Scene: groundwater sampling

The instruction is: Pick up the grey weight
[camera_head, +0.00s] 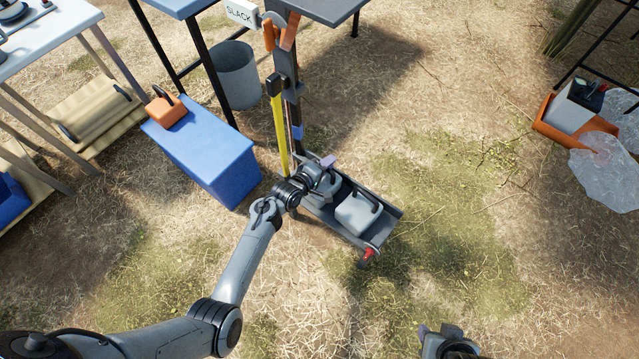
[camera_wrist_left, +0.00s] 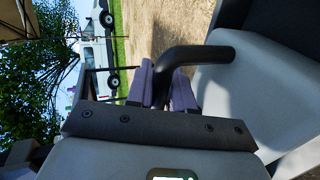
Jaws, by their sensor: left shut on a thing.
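My left gripper (camera_head: 326,163) is at the upper-left end of a dark grey tray (camera_head: 387,222). In the left wrist view its purple finger pads (camera_wrist_left: 172,90) are shut on the black bent handle (camera_wrist_left: 200,55) of a grey weight (camera_wrist_left: 235,88). In the head view the gripper and wrist hide most of that weight. A second pale grey block (camera_head: 357,213) with a black handle sits in the tray, to the lower right of the gripper. Only part of my right gripper (camera_head: 440,340) shows at the bottom edge, and its jaws are unclear.
A dark post with a yellow strip (camera_head: 279,130) stands just behind the left gripper, below a "SLACK" sign (camera_head: 241,12). A blue box (camera_head: 208,150) with an orange weight (camera_head: 166,108) on it is at left. A grey bucket (camera_head: 236,75) stands behind. Grass right of the tray is clear.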

